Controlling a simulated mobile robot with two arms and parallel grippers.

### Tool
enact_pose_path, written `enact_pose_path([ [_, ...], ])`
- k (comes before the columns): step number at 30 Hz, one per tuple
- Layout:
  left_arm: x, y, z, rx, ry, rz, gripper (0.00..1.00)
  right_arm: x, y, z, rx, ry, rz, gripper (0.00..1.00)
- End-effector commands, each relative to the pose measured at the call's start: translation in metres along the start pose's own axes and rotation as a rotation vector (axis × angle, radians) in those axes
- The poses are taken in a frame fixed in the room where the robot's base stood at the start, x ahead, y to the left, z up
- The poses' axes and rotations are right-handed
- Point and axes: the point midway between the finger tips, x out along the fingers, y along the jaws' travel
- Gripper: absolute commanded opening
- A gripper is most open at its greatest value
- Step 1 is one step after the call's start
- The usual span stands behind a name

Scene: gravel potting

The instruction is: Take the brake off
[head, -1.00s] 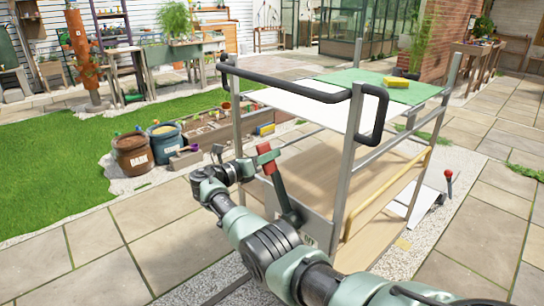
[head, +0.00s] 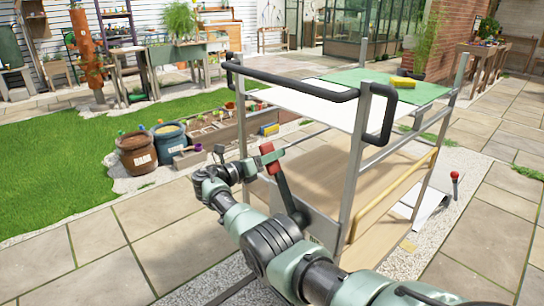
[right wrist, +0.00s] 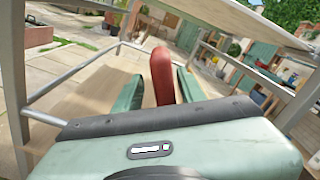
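The brake lever (head: 282,182) is a dark bar with a red grip (head: 268,157), at the near end of a metal-framed cart (head: 353,160). It leans with its top to the left in the head view. My right gripper (head: 252,166) is at the red grip. In the right wrist view the red grip (right wrist: 162,77) stands between the two green fingers of my right gripper (right wrist: 158,88). Gaps show on both sides of it, so the fingers are open around it. My left gripper is not in view.
Two barrels (head: 137,153) and a planter box (head: 215,136) stand to the left. Paving is clear at the lower left.

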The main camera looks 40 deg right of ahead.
Motion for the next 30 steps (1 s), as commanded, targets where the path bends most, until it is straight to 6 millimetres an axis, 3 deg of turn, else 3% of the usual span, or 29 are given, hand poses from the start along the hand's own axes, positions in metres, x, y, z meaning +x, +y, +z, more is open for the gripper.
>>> enact_pose_path([
  [7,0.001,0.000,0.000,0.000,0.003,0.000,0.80,-0.011,0.000,0.001,0.001,-0.001,0.001,0.40],
  [11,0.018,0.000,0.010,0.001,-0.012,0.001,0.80,-0.033,0.000,0.001,0.000,-0.001,0.002,0.40],
  [18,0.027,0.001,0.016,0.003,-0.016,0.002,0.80,-0.069,0.001,0.001,0.000,-0.001,0.001,0.40],
  [30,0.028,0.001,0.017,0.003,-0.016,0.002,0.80,-0.079,0.001,0.000,0.000,0.000,0.001,0.40],
])
